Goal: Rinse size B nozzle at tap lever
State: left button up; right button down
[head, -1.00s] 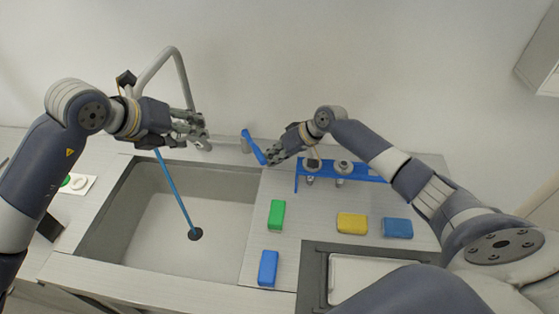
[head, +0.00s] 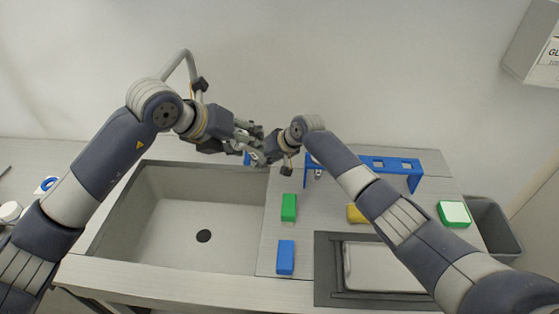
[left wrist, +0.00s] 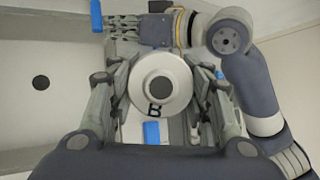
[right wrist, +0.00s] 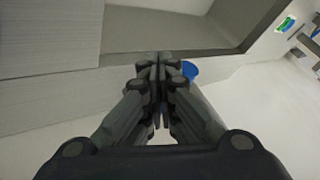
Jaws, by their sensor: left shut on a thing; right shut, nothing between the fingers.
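The size B nozzle (left wrist: 160,84) is a pale metal cone with a black "B", held between the fingers of my left gripper (left wrist: 160,95). In the head view my left gripper (head: 255,133) is behind the sink's right back corner, close to my right gripper (head: 268,157); the nozzle is not clear there. My right gripper is shut and empty, by the blue tap lever (head: 247,158). The lever also shows at its fingertips in the left wrist view (left wrist: 97,16) and, partly hidden, in the right wrist view (right wrist: 189,70). The grey tap (head: 182,60) is partly behind my left arm. No water stream shows.
The sink (head: 150,220) is empty, with a dark drain (head: 203,236). A blue rack (head: 415,178) stands at the back right, partly behind my right arm. Green (head: 289,208), blue (head: 286,257) and yellow (head: 355,213) blocks lie on the counter. A grey bin (head: 508,240) stands right.

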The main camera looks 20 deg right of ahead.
jog(key=shift+s+a, duration=0.15)
jog(key=shift+a, duration=0.55)
jog(key=shift+a+r, duration=0.1)
jog(key=shift+r, duration=0.05)
